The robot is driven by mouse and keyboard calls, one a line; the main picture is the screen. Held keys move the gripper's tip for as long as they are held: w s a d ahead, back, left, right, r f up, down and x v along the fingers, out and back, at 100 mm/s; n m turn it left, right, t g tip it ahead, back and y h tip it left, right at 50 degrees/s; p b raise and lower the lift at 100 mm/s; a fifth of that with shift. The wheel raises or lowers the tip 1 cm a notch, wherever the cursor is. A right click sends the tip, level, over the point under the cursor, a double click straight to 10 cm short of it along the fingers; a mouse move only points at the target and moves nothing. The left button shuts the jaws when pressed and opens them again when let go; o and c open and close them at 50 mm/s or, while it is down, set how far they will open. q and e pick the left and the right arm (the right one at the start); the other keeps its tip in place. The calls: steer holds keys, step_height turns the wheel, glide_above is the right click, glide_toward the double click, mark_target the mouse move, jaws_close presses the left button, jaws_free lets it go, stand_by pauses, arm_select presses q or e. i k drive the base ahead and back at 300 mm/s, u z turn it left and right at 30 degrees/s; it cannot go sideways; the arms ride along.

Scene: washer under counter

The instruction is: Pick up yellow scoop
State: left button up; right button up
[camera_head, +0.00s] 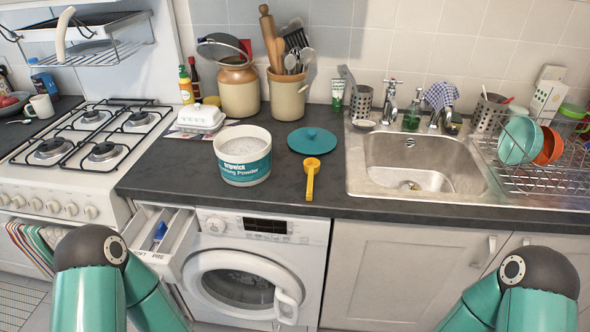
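The yellow scoop (311,177) lies on the dark countertop (350,195), its round bowl toward the back and its handle pointing to the front edge. It is just right of an open tub of washing powder (243,160) with a teal label, and in front of the tub's teal lid (312,140). The scoop does not touch the tub. My two teal arms show at the lower left and lower right, bent low in front of the counter. Neither gripper is visible; both are out of the picture.
A washing machine (250,280) with its detergent drawer (160,240) pulled out stands under the counter. A gas stove (95,140) is at left, a sink (420,160) and dish rack (545,180) at right. The counter between scoop and sink is clear.

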mark_target(311, 165)
steer(key=u, duration=0.55)
steer(key=i, duration=0.15)
steer(key=z, duration=3)
steer(key=k, duration=1.25)
steer(key=u, duration=0.35)
steer(key=i, duration=0.6)
steer(key=u, duration=0.75)
steer(key=i, duration=0.6)
steer(key=u, duration=0.2)
